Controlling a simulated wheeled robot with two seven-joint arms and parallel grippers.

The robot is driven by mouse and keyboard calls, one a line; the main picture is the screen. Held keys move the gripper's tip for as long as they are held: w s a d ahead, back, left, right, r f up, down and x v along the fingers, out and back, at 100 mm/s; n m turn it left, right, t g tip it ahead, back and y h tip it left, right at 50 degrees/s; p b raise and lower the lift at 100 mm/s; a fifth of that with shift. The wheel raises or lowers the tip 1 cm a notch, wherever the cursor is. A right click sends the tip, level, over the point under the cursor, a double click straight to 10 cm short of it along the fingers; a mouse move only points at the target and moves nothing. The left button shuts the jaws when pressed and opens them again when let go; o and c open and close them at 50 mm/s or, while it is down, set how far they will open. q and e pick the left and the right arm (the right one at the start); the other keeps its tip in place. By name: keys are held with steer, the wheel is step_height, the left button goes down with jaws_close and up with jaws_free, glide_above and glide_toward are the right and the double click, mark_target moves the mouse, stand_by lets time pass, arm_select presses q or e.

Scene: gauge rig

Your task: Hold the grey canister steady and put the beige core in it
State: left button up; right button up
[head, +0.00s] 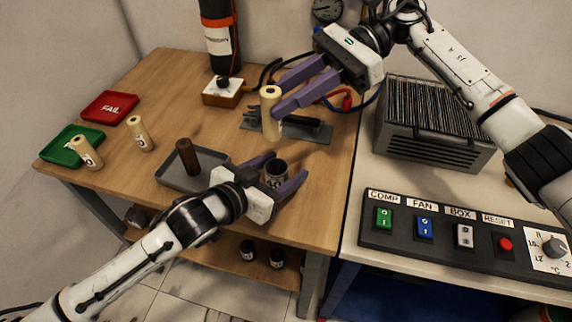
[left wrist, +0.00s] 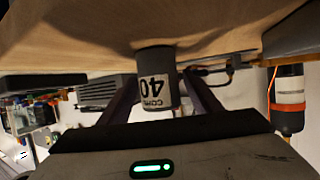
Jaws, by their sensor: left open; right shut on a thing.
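The grey canister (head: 275,173) stands upright on the wooden table, open at the top, with a white label that shows upside down in the left wrist view (left wrist: 156,82). My left gripper (head: 284,168) is open with its purple fingers on either side of the canister; contact cannot be told. My right gripper (head: 272,102) is shut on a beige core (head: 270,129). It holds the core upright, behind the canister in the head view and apart from it.
A grey tray (head: 172,182) with a dark brown cylinder (head: 188,156) lies left of the canister. Another beige core (head: 139,134) stands farther left, and one (head: 87,152) is at the green tray (head: 60,142). A red tray (head: 109,107) lies behind. A dark fixture (head: 315,130) is near the held core.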

mark_target(277, 177)
arm_select(q)
steer(key=shift+x, duration=1.05)
steer(key=c, duration=1.3)
arm_select(e)
steer(key=f+m+t, duration=0.1)
steer(key=f, duration=0.3)
steer(key=f+m+t, duration=0.2)
steer(key=f, duration=0.2)
steer(key=f+m+t+y, duration=0.1)
steer(key=f+t, duration=0.1)
steer(key=f, duration=0.2)
steer(key=shift+s+d+f+m, duration=0.25)
steer(key=shift+s+m, duration=0.15)
